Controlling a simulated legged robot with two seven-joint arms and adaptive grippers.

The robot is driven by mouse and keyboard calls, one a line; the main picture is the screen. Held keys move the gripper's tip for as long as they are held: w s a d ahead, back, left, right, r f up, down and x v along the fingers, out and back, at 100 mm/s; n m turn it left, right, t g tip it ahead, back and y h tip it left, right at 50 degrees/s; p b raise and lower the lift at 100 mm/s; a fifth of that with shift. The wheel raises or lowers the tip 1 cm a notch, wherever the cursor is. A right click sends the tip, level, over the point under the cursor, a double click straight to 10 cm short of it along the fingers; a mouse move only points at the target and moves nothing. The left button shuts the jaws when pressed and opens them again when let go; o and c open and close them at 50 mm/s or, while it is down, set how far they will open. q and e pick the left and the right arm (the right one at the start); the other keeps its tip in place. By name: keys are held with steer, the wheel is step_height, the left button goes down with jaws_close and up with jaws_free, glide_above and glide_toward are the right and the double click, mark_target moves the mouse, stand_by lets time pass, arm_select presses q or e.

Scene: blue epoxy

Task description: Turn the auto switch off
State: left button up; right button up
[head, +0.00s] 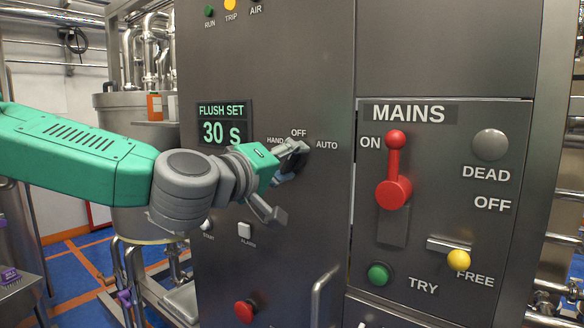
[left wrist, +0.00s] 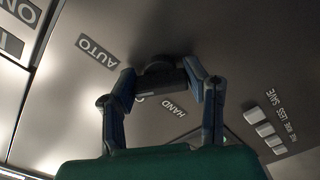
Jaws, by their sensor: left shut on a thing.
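The auto switch (left wrist: 160,76) is a dark rotary knob on the grey panel, with HAND, OFF and AUTO labels around it. In the head view my left gripper (head: 286,170) is at the knob and mostly hides it. In the left wrist view my left gripper (left wrist: 160,82) has one finger on each side of the knob and is shut on it. The AUTO label (left wrist: 97,52) and the HAND label (left wrist: 174,106) show there, while the OFF label is mostly covered. I cannot tell exactly which label the knob points at. My right gripper is not in view.
To the right is the MAINS panel with a red lever (head: 394,175), a yellow knob (head: 458,259) and a green button (head: 378,274). A display (head: 224,124) reads 30 s. A red button (head: 245,311) and a door handle (head: 322,295) are below.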

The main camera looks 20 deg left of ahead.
arm_select(q)
steer(key=n+b, duration=0.2)
steer(key=n, duration=0.4)
steer(key=shift+a+b, duration=0.1)
steer(key=shift+b, duration=0.25)
steer(key=shift+f+n, duration=0.1)
steer(key=shift+n, duration=0.2)
steer(key=o, duration=1.2)
steer(key=shift+w, duration=0.1)
steer(key=shift+c, duration=0.2)
steer(key=shift+a, duration=0.15)
